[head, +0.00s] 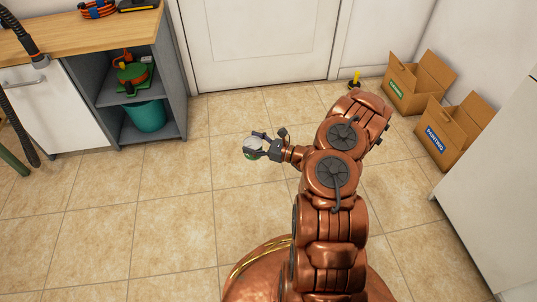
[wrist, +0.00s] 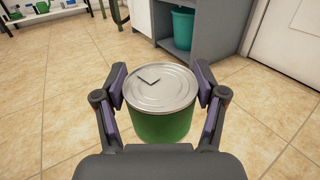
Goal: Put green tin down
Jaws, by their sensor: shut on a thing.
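The green tin (wrist: 160,95) has a silver lid and green sides. In the wrist view it sits upright between the purple-padded fingers of my gripper (wrist: 165,98), which is shut on it. In the head view my gripper (head: 253,145) holds the tin (head: 252,153) over the open tile floor, left of my arm. Only a little of the tin's green side shows there. Its underside is hidden, so I cannot tell its exact height above the floor.
A grey shelf unit (head: 181,100) with a teal bin (head: 147,115) and a wooden worktop (head: 70,34) stands at left. Two cardboard boxes, one with a green label (head: 420,80) and one labelled PAINTING (head: 455,128), stand at right. A white door (head: 258,40) is behind. Tiles between are clear.

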